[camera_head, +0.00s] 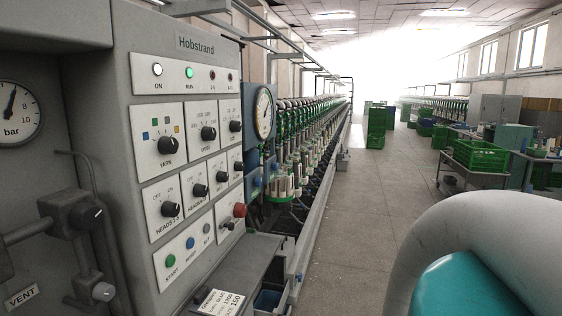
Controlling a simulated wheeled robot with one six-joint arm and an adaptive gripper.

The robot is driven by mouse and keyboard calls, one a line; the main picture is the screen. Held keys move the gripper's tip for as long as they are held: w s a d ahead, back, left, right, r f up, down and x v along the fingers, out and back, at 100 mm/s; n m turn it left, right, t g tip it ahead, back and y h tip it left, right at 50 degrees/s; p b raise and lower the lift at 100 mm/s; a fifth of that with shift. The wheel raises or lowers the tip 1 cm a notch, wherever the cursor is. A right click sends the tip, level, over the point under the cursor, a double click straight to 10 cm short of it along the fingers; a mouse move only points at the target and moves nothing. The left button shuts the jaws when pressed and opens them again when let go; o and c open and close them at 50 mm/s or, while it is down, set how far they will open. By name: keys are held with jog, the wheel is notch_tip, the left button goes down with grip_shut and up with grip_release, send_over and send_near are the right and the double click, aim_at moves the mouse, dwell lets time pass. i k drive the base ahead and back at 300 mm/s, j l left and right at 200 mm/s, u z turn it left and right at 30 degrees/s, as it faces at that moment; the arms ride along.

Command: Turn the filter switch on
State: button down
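The grey control panel (190,52) marked Hobstrand fills the left of the view. It carries several black rotary knobs on white plates: the YARN knob (168,145), a knob to its right (208,133), the HEADS 1-5 knob (170,209), and a second heads knob (200,190). Two small knobs sit at the right edge, an upper one (235,126) and a lower one (239,166). No label reading filter is legible, so I cannot tell which is the filter switch or its position. My gripper is out of view; only part of my arm shows at lower right.
A red button (239,210) and a green START button (171,261) are on the panel. A pressure gauge (263,114) stands beyond it. A pipe valve (85,214) juts out at left. The aisle floor (362,200) is clear; green crates (482,155) stand at right.

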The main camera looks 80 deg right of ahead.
aim_at(238, 166)
jog(key=z, duration=1.45)
